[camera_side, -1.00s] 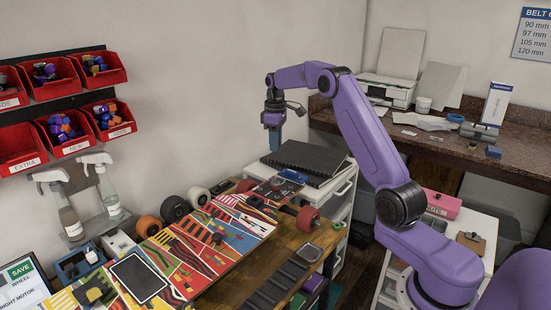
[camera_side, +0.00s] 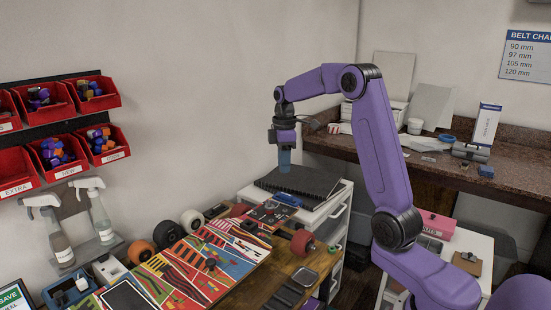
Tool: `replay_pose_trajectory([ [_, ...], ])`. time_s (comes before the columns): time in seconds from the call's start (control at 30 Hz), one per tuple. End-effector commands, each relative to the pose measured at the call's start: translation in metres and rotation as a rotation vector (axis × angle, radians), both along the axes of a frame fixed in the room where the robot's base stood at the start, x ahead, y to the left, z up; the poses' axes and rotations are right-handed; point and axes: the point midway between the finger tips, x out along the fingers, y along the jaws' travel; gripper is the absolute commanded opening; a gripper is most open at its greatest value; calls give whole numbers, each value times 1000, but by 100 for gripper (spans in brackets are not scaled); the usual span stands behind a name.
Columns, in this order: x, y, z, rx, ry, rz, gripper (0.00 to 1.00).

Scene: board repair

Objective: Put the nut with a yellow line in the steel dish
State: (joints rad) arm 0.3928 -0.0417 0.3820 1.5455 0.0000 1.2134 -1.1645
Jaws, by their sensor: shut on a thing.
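I cannot see a nut with a yellow line anywhere in the view. A small grey metal dish (camera_side: 305,276), which looks like the steel dish, lies on the wooden bench right of the colourful board. My gripper is above and behind it, well apart from it. I cannot make out anything in the dish.
The colourful board (camera_side: 232,258) covers much of the bench. Skateboard wheels (camera_side: 192,221) stand along its back edge, and a red wheel (camera_side: 302,243) is near the dish. The black notebook (camera_side: 310,180) lies on a white drawer unit.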

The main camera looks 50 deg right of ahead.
Motion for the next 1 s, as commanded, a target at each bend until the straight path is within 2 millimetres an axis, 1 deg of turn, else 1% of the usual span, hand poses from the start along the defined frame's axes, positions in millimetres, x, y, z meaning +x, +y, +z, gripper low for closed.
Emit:
replay_pose_trajectory([
  [0.03, -12, 5, 1, -1, -1, 42, 0],
  [0.1, -27, 11, 0, 0, 0, 105, 0],
  [0.3, -69, 27, -5, -1, -1, 269, 0],
  [0.5, -99, 38, -12, -1, -1, 385, 0],
  [0.67, -120, 45, -17, 0, 0, 460, 0],
  [0.97, -121, 45, -78, 4, 8, 462, 0],
  [1.0, -121, 45, -89, 7, 10, 462, 0],
])
